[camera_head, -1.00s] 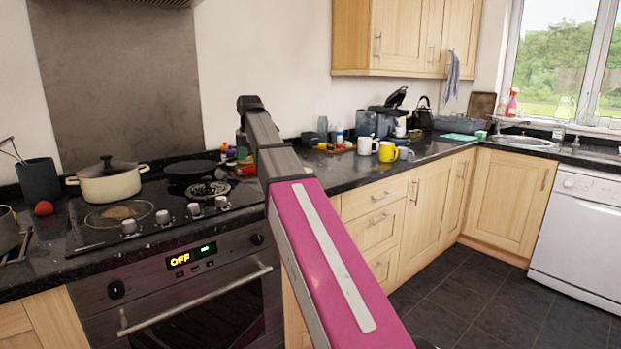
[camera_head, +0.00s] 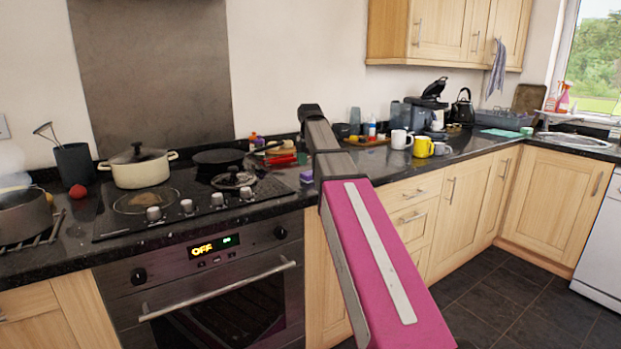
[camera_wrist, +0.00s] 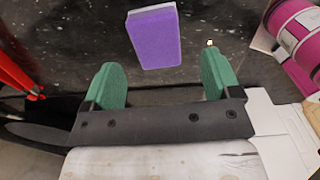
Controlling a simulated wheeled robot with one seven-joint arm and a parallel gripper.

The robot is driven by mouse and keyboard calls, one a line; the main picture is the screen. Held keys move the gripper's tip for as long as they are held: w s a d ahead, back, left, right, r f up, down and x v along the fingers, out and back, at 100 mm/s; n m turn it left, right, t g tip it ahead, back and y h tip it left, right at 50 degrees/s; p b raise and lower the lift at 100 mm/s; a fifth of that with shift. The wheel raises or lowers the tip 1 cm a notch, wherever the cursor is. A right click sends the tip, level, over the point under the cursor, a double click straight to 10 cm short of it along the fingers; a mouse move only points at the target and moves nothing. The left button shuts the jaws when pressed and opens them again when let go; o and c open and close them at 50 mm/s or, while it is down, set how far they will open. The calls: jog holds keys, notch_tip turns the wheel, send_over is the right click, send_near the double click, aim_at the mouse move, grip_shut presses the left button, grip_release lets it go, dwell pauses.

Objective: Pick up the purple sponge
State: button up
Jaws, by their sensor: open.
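The purple sponge (camera_wrist: 153,40) lies on the dark granite counter in the wrist view, with a paler strip along its top edge. My gripper (camera_wrist: 158,85) is open, its two green fingers apart with nothing between them. The sponge is just beyond the fingertips, roughly centred across the gap. In the head view a small purple patch, the sponge (camera_head: 306,176), shows on the counter just left of my arm, right of the hob. My gripper is hidden behind my arm in the head view.
The hob (camera_head: 180,200) holds a cream pot (camera_head: 138,170) and dark pans. Red-handled items (camera_head: 280,160) lie behind the sponge. White (camera_head: 398,139) and yellow mugs (camera_head: 422,147) stand to the right on the counter. The front counter strip right of the mugs is clear.

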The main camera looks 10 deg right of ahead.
aim_at(310, 173)
jog(key=f, duration=0.4)
jog(key=shift+w+d+f, duration=0.2)
jog(key=shift+w, duration=0.05)
jog(key=shift+c, duration=0.3)
jog(key=c, duration=0.9)
jog(key=shift+c, duration=0.2)
jog(key=shift+r, duration=0.1)
